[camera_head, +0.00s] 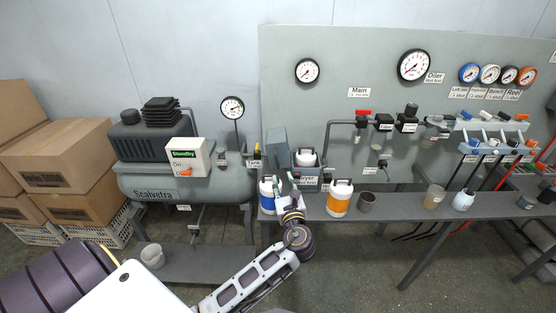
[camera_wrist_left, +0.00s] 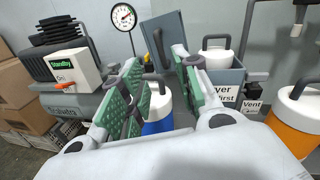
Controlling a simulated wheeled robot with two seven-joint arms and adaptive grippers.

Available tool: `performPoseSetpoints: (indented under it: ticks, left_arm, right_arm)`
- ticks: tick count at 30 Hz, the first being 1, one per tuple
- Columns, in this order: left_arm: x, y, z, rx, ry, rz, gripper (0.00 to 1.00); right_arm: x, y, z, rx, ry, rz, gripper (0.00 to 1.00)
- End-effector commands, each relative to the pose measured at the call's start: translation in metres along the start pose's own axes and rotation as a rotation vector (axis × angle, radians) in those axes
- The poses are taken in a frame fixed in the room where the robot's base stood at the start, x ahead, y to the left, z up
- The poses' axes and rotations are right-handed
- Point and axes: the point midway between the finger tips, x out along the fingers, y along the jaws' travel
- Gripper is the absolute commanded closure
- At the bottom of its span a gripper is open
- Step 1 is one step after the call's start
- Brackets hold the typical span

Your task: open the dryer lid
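The dryer (camera_head: 307,171) is a small grey box on the bench in the head view, with a white canister inside. Its grey lid (camera_head: 276,146) stands up, tilted open, at the box's left side. In the left wrist view the lid (camera_wrist_left: 170,35) shows behind the fingers, with a dark handle (camera_wrist_left: 160,46) on its face. My left gripper (camera_head: 285,184) is in front of the dryer and lid. In the wrist view its green-padded fingers (camera_wrist_left: 158,64) are apart with nothing clearly held between them. Part of the lid is hidden behind the fingers. My right gripper is not in view.
A blue-and-white canister (camera_head: 266,193) stands just left of the left gripper, and an orange one (camera_head: 340,199) to its right. The compressor (camera_head: 160,180) is at left. Gauges and valves fill the back panel (camera_head: 300,100).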

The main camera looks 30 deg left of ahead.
Motion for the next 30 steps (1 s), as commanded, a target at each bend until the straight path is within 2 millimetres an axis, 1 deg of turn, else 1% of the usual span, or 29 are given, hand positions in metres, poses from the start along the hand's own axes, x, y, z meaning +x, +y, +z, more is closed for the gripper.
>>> performPoseSetpoints:
  ticks: [11, 17, 23, 30]
  left_arm:
    - [0.001, 0.0, 0.001, 0.001, -0.002, 0.001, 0.68]
    - [0.008, 0.0, 0.001, 0.001, -0.002, 0.002, 0.68]
    - [0.027, 0.0, 0.001, 0.001, -0.003, 0.002, 0.68]
    - [0.058, 0.0, 0.001, 0.001, -0.002, 0.001, 0.68]
  right_arm:
    - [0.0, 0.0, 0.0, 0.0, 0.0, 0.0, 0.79]
    - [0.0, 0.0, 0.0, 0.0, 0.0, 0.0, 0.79]
    - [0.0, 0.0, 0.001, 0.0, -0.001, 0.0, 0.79]
    - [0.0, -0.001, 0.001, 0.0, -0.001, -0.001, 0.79]
